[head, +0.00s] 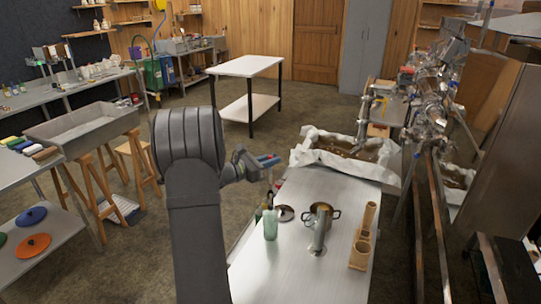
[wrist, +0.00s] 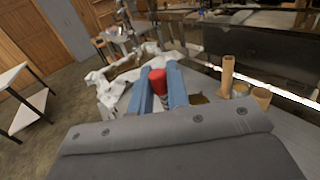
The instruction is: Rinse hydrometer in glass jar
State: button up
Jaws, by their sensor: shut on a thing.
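My gripper (head: 266,161), with blue fingers, is above the left edge of the steel table. It is shut on a red-ended thing (wrist: 157,82), seen between the fingers in the wrist view. The rest of this thing is mostly hidden, so I cannot tell whether it is the hydrometer. A pale green glass jar (head: 271,224) stands upright on the table's left side, below and apart from my gripper. No other hydrometer can be made out.
A cloth-lined basin (head: 348,164) stands behind. A white-topped table (head: 246,66) is farther back.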

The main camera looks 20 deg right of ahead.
aim_at(270, 189)
jog(key=shift+f, duration=6.55)
jog(key=shift+r, duration=0.45)
jog(key=shift+f, duration=0.5)
jog(key=shift+r, duration=0.15)
jog(key=shift+r, duration=0.35)
jog(key=shift+f, duration=0.15)
